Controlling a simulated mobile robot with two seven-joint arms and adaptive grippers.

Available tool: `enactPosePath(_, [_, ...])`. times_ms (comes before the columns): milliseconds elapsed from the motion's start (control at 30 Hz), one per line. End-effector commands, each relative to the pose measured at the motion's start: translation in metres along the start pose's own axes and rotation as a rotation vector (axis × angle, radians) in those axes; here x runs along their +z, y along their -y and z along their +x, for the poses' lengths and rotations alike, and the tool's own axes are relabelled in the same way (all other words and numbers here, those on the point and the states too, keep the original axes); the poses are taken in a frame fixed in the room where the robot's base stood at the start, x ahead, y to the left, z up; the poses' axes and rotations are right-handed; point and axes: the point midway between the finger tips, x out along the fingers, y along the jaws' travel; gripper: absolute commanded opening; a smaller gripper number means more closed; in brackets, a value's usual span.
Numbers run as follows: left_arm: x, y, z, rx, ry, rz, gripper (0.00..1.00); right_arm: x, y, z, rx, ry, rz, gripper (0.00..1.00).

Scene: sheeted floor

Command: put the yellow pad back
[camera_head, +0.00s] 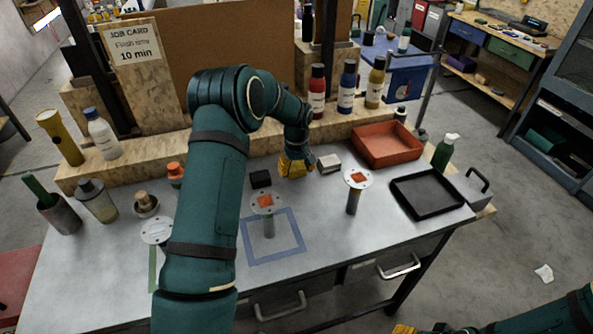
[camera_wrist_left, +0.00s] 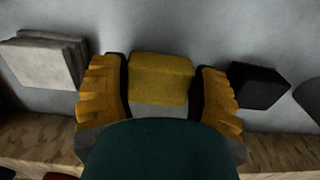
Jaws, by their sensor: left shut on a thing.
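My left gripper (camera_head: 295,167) reaches down to the table's back part, in front of the wooden ledge. In the left wrist view its orange fingers (camera_wrist_left: 160,97) are shut on the yellow pad (camera_wrist_left: 162,75), a block with a paler lower face. The pad sits between a black block (camera_head: 260,179) and a grey-white block (camera_head: 328,162). Both also show in the wrist view, the black one (camera_wrist_left: 258,84) and the grey-white one (camera_wrist_left: 40,60). I cannot tell whether the pad touches the table. Of my right gripper, only an orange tip (camera_head: 404,329) shows at the bottom edge.
Posts with round white tops stand nearby; two tops (camera_head: 265,203) (camera_head: 358,179) bear orange squares. Blue tape (camera_head: 283,254) marks a square on the table. A black tray (camera_head: 427,195) and a red bin (camera_head: 386,146) are at right. Bottles line the ledge.

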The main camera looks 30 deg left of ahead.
Motion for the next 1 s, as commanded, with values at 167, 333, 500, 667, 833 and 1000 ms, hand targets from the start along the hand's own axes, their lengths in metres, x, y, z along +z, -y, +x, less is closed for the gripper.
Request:
enactPosePath(167, [0.0,0.0,0.006,0.002,-0.002,-0.001,0.31,0.001,0.0,0.001,0.0,0.001,0.0,0.61])
enactPosePath(333, [0.0,0.0,0.007,0.001,-0.001,0.0,0.31,0.001,-0.001,0.002,0.0,0.002,0.0,0.61])
enactPosePath(500, [0.0,0.0,0.009,0.001,-0.001,0.0,0.94,0.001,-0.001,0.002,0.0,0.003,-0.001,0.61])
enactPosePath(667, [0.0,0.0,0.009,0.001,-0.001,0.0,0.95,0.001,-0.001,0.002,0.0,0.003,-0.001,0.61])
enactPosePath(833, [0.0,0.0,0.008,0.001,-0.001,0.0,0.95,0.001,-0.001,0.002,0.0,0.002,-0.001,0.61])
enactPosePath(1000, [-0.001,0.0,-0.007,0.001,-0.003,0.0,0.95,0.0,0.001,-0.001,0.0,0.0,0.0,0.61])
